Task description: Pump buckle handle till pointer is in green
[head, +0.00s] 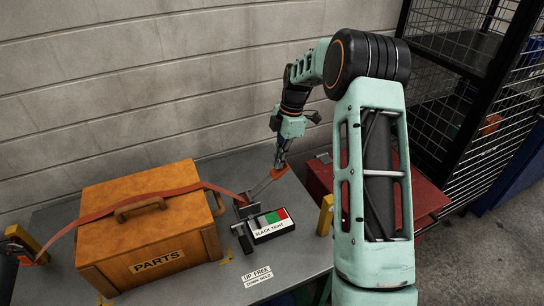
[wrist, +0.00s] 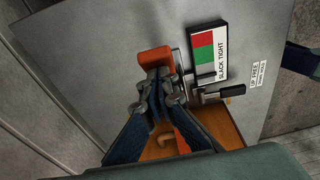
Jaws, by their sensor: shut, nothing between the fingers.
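The buckle handle is a metal lever with an orange grip (head: 281,171), raised at a slant from the buckle (head: 246,206). My gripper (head: 280,163) is at the orange grip. In the wrist view, my shut fingertips (wrist: 160,78) overlap the edge of the orange grip (wrist: 154,57), with nothing between them; I cannot tell whether they touch it. The gauge (head: 270,226), marked SLACK and TIGHT, has white, green and red bands; it also shows in the wrist view (wrist: 222,68). I cannot make out the pointer's place. An orange strap (head: 165,193) runs from the buckle over the parts box.
The wooden PARTS box (head: 150,232) stands on the grey table (head: 310,258), left of the buckle. A small black lever (head: 243,239) sits beside the gauge, near an UP FREE label (head: 257,275). A red box (head: 320,178) and a yellow post (head: 325,215) stand right.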

